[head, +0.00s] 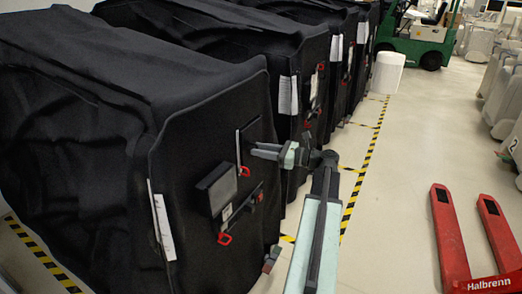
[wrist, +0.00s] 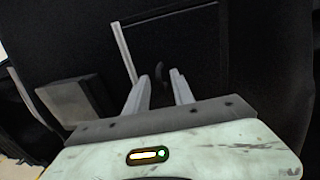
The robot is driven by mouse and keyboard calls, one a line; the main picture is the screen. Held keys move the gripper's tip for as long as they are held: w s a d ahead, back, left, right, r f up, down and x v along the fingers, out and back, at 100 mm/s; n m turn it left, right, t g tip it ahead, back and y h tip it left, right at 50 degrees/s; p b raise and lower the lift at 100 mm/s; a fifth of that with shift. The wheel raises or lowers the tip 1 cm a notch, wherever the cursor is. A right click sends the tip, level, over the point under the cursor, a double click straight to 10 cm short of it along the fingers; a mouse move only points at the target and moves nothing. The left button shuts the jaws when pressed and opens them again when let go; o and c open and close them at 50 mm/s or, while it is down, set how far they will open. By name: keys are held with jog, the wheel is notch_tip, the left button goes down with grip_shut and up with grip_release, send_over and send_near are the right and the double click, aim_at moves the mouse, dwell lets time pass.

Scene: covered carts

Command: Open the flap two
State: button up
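The nearest black-covered cart (head: 205,130) has a flat dark panel (head: 248,136) on its front, likely a flap, and a thicker box-like flap (head: 216,188) standing out lower left. No readable number marks either one. My gripper (head: 254,150) is at the flat panel's right side. In the wrist view, my gripper (wrist: 160,76) has its two pale fingers apart, pointing at the dark panel (wrist: 185,50) with a light-grey edge. A small dark piece (wrist: 159,72) shows between the fingertips; contact cannot be told. The box-like flap is also in the wrist view (wrist: 80,105).
Red clips (head: 244,171) hang on the cart front. More covered carts (head: 290,60) stand in a row behind. Yellow-black floor tape (head: 362,170) runs along them. A red pallet jack (head: 450,240) is at right. A white bin (head: 388,72) and green forklift (head: 425,45) stand behind.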

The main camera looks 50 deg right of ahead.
grip_shut()
jog(key=shift+d, duration=0.1)
dwell(1.2)
